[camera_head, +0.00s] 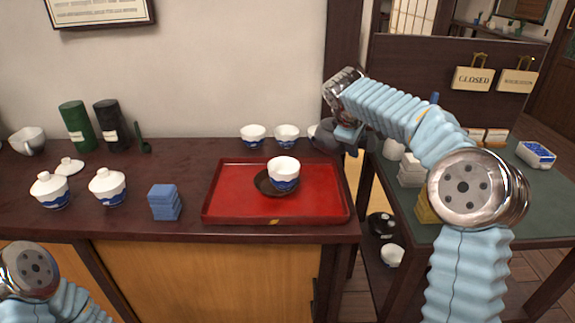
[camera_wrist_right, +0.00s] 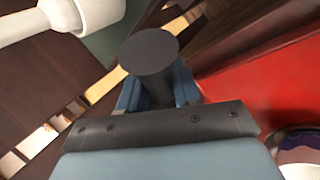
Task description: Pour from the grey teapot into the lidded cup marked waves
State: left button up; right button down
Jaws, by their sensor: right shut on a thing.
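My right gripper (camera_head: 349,133) is shut on the dark round handle (camera_wrist_right: 150,58) of the grey teapot (camera_head: 327,139), above the right end of the counter, behind the tray's right corner. The teapot's body is mostly hidden by my gripper and arm. Two white lidded cups with blue patterns stand at the left of the counter, a left one (camera_head: 50,192) and a right one (camera_head: 107,187). I cannot tell which pattern is waves. An unlidded white-and-blue cup (camera_head: 284,174) sits on a dark saucer (camera_head: 262,185) on the red tray (camera_head: 232,207). My left gripper is out of view.
A loose white lid (camera_head: 69,166) lies behind the lidded cups. Green (camera_head: 76,125) and black (camera_head: 110,125) canisters and several white cups (camera_head: 253,135) line the back. A green-topped table (camera_head: 500,190) is at right.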

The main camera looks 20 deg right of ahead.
jog(key=shift+s+a+r, duration=0.1)
jog(key=shift+a+r, duration=0.05)
jog(key=shift+s+a+h, duration=0.1)
jog(key=shift+a+h, duration=0.15)
jog(key=shift+h, duration=0.25)
jog(key=shift+s+a+r+t+h+b, duration=0.45)
jog(key=shift+a+h+b, duration=0.3)
jog(key=shift+b, duration=0.5)
jog(key=shift+s+a+r+t+h+b, duration=0.35)
jog(key=shift+a+r+t+h+b, duration=0.35)
jog(key=shift+b, duration=0.5)
jog(key=shift+s+a+r+t+h+b, duration=0.35)
jog(key=shift+a+h+b, duration=0.2)
jog(key=shift+a+b, duration=0.55)
jog(key=shift+s+a+r, duration=0.1)
jog(key=shift+s+r, duration=0.1)
jog(key=shift+r, duration=0.1)
jog(key=shift+s+a+r+h+b, duration=0.1)
jog(key=shift+a+r+h+b, duration=0.15)
jog(key=shift+h+b, duration=0.1)
jog(key=shift+d+r, duration=0.15)
jog(key=shift+r, duration=0.05)
jog(key=shift+r+h, duration=0.25)
